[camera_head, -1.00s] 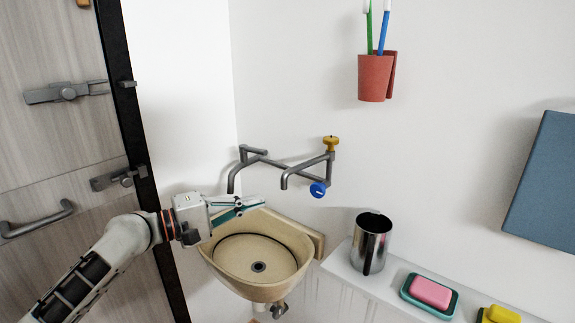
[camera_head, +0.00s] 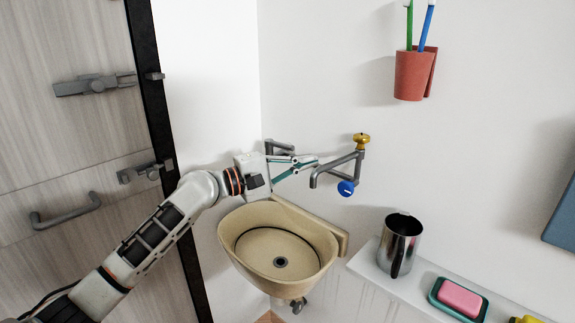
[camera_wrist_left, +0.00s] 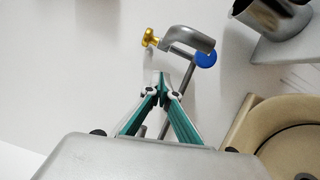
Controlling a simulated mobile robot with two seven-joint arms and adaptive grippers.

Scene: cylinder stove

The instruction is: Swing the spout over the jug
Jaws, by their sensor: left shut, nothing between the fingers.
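The grey spout (camera_head: 335,169) comes off the wall by the yellow knob (camera_head: 362,140) and blue knob (camera_head: 346,188), its bent end pointing down to the left. It also shows in the left wrist view (camera_wrist_left: 188,42). My left gripper (camera_head: 315,162) is shut and empty, its tips just left of the spout's bent end; I cannot tell whether they touch. In the left wrist view the closed tips (camera_wrist_left: 161,80) lie below the spout. The metal jug (camera_head: 399,245) stands upright on the ledge, right of the basin. My right gripper is not in view.
A second grey pipe (camera_head: 278,146) is partly hidden behind my left gripper. The beige basin (camera_head: 330,245) is below. A pink soap in a teal dish (camera_head: 460,299) sits on the white ledge (camera_head: 365,265). A red toothbrush cup (camera_head: 413,75) hangs above.

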